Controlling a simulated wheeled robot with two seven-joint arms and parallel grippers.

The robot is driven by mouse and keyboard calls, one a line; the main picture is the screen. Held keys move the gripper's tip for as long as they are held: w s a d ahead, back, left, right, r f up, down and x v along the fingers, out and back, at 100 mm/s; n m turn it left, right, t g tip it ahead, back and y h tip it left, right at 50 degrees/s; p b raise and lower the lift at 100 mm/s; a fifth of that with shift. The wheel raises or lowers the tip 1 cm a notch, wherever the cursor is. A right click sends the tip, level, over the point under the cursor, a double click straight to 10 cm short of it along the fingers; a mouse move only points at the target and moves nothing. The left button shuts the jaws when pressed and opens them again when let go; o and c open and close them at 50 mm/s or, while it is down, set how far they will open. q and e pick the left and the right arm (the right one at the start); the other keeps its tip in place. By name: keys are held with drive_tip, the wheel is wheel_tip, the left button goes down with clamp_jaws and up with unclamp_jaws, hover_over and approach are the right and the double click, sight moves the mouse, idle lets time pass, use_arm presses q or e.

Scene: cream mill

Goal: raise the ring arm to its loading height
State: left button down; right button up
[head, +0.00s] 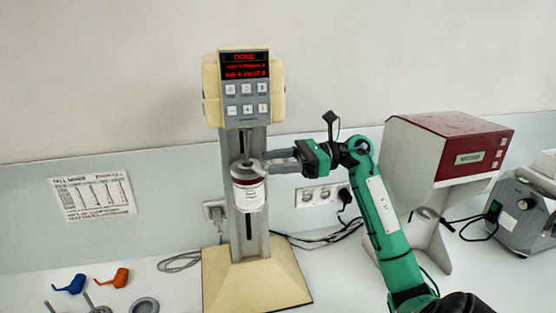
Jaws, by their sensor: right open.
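The cream mill (258,275) stands upright on the bench, with a cream head, a lit red display and a grey column. A pale jar (249,194) with a white label and a dark red band hangs in front of the column, below the head and clear of the base. The grey ring arm (240,168) is at the jar's top; its outline is small and partly hard to separate from the fingers. My right gripper (276,161) is open, coming from the right, with its grey fingers beside the ring and jar top. Contact cannot be told. My left gripper is out of view.
A red and white machine (440,150) stands close right of my right arm, with a grey device (518,210) beyond it. Blue (70,285) and orange (114,279) small scoops and a grey round part (144,305) lie front left. Cables trail behind the mill near wall sockets (318,194).

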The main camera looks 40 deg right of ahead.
clamp_jaws()
drive_tip(key=shift+r+b, duration=0.6)
drive_tip(key=shift+r, duration=1.2)
unclamp_jaws()
drive_tip(key=shift+s+d+f+b, duration=0.2)
drive_tip(key=shift+d+b, duration=0.2)
drive_tip(key=shift+d, duration=0.05)
drive_tip(key=b+v, duration=0.3)
drive_tip(key=v, duration=0.3)
drive_tip(key=shift+d+r, duration=0.2)
drive_tip(key=shift+d, duration=0.05)
drive_tip(key=shift+s, duration=0.15)
